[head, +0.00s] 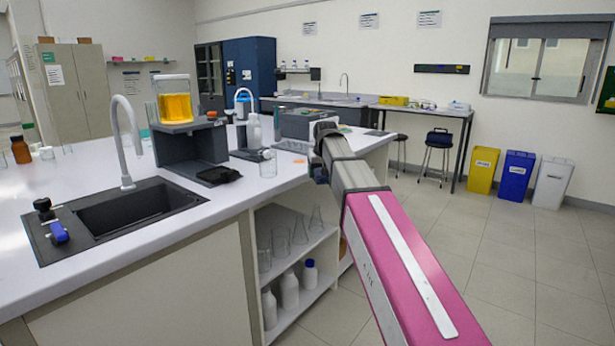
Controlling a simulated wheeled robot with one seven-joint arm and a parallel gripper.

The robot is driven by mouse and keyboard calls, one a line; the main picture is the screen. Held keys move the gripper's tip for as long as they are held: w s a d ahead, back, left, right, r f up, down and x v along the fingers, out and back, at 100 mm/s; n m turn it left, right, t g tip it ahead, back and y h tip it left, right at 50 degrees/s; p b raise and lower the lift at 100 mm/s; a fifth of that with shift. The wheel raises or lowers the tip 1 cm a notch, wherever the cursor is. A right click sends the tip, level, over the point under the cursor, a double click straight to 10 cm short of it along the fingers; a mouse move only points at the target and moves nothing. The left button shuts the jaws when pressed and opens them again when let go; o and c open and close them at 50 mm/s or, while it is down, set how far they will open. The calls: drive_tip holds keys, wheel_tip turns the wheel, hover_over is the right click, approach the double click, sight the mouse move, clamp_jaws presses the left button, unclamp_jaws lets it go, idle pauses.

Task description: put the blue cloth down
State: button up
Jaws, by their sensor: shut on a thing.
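My arm reaches from the bottom right, over the bench's right part. My gripper (319,171) is at its far end, small and mostly hidden by my own wrist and forearm. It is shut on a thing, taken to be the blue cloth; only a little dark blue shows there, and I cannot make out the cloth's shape. The fingertips are hidden. I cannot tell whether the cloth touches the bench.
Glassware stands on the shelf below. Yellow, blue and white bins (517,175) stand far right.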

drive_tip(key=s+d+f+m, duration=0.1)
drive_tip(key=s+d+f, duration=0.4)
drive_tip(key=s+d, duration=0.2)
drive_tip(key=s+d+f+m+h, duration=0.1)
drive_tip(key=s+d+f, duration=0.5)
drive_tip(key=s, duration=0.4)
drive_tip(key=shift+s+d+f+m, duration=0.3)
drive_tip(key=shift+s+d, duration=0.1)
drive_tip(key=shift+d, duration=0.25)
